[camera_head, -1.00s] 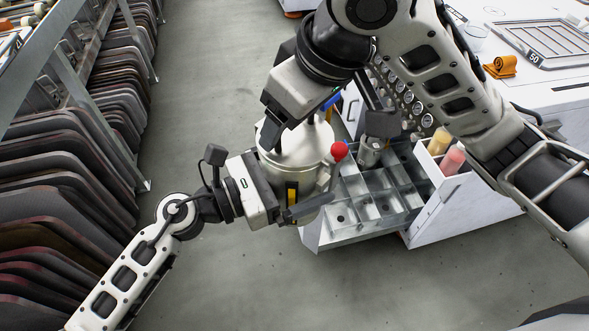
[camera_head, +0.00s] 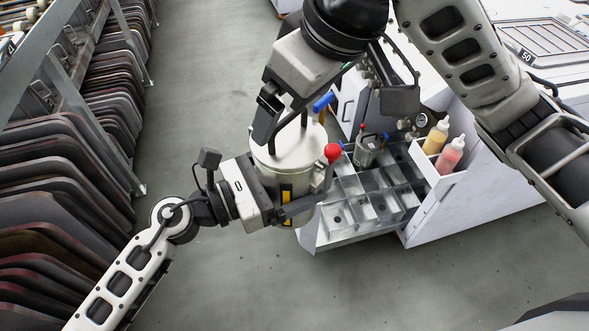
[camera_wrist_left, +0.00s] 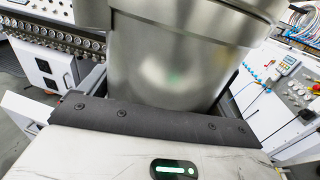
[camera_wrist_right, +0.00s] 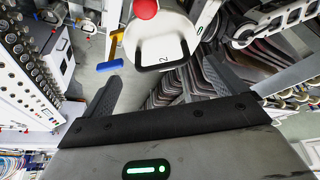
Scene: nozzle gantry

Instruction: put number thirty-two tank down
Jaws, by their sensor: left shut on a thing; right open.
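The tank is a silver metal cylinder (camera_head: 272,180) with a red knob, a blue-ended lever, and a yellow-and-black strip on its side. My left gripper (camera_head: 290,207) is shut on its side, and the tank's shiny wall (camera_wrist_left: 170,65) fills the upper left wrist view. My right gripper (camera_head: 283,112) is open just above the lid. In the right wrist view, the lid (camera_wrist_right: 180,25) with its dark loop handle lies beyond the spread, empty fingers (camera_wrist_right: 162,86). Part of a number, a 2, shows there; the full number is not readable.
A metal tray with compartments (camera_head: 322,241) stands right of the tank, mostly empty, with a smaller metal canister (camera_head: 368,152) at its back. Yellow (camera_head: 435,139) and red (camera_head: 451,156) bottles sit in a white cabinet holder. Dark boards (camera_head: 60,190) line the left rack. Floor between is clear.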

